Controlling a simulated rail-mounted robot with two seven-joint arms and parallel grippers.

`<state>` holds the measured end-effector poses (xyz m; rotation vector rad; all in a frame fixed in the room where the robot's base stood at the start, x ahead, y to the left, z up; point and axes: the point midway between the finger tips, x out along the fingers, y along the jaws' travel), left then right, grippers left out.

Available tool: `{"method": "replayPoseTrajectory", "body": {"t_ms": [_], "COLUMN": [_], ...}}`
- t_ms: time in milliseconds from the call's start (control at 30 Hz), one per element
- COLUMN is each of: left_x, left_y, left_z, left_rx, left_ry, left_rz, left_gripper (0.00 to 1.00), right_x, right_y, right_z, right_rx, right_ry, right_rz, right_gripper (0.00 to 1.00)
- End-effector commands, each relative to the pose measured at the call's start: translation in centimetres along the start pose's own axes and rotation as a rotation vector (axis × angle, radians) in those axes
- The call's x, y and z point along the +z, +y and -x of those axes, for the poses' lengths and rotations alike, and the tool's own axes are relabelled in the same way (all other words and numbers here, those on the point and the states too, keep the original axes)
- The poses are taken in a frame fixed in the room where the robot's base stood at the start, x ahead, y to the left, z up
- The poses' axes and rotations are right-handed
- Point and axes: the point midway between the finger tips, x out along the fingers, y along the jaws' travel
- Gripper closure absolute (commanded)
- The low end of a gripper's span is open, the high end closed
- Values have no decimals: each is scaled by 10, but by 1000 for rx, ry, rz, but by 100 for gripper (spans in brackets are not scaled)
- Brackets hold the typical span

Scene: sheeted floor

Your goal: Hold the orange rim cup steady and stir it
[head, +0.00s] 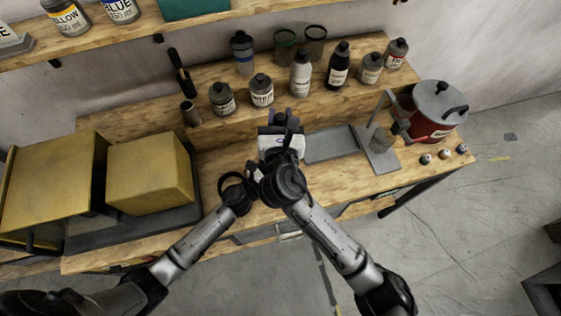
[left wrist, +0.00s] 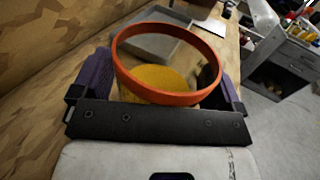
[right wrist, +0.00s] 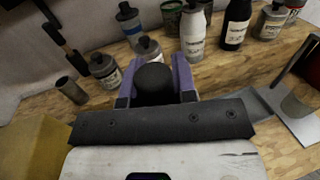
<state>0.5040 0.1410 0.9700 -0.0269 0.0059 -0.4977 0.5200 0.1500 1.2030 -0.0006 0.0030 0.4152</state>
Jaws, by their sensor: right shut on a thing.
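The orange rim cup (left wrist: 122,75) shows in the left wrist view, with yellow contents (left wrist: 160,80) inside. My left gripper (left wrist: 165,90) has its purple fingers wide apart, one on each side of the cup; whether they press on it is unclear. In the head view the cup is hidden behind my arms. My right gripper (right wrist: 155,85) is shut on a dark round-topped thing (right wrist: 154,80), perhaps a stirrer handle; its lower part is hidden. In the head view my right gripper (head: 284,120) is over the middle of the bench.
Several bottles (head: 301,75) stand on the raised shelf behind. Yellow boxes (head: 150,172) are at the left. A grey tray (head: 330,145), a metal stand (head: 380,155) and a red pot (head: 435,115) are at the right. My arms cross close together.

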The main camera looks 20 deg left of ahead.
Motion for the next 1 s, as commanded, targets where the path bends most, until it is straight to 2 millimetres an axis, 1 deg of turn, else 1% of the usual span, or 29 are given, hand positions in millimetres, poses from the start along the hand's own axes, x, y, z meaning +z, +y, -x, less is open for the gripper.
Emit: {"method": "replayPoseTrajectory", "body": {"t_ms": [33, 67, 300, 367, 433, 567, 800, 1000], "left_x": [0, 0, -1, -1, -2, -2, -1, -1], "left_y": [0, 0, 0, 0, 0, 0, 0, 0], "left_z": [0, 0, 1, 4, 11, 32, 77, 104], "left_rx": [0, 0, 0, 1, 1, 0, 1, 1], "left_ry": [0, 0, 2, 2, 3, 3, 3, 2], "left_rz": [0, 0, 0, 0, 1, 0, 2, 1], "left_gripper": [3, 0, 0, 0, 0, 0, 0, 0], "right_x": [0, 0, 0, 0, 0, 0, 0, 0], "right_y": [0, 0, 0, 0, 0, 0, 0, 0], "right_z": [0, 0, 0, 0, 0, 0, 0, 0], "right_rx": [0, 0, 0, 0, 0, 0, 0, 0], "right_ry": [0, 0, 0, 0, 0, 0, 0, 0], "right_rz": [0, 0, 0, 0, 0, 0, 0, 0], "right_gripper": [95, 95, 95, 95, 95, 95, 95, 95]}}
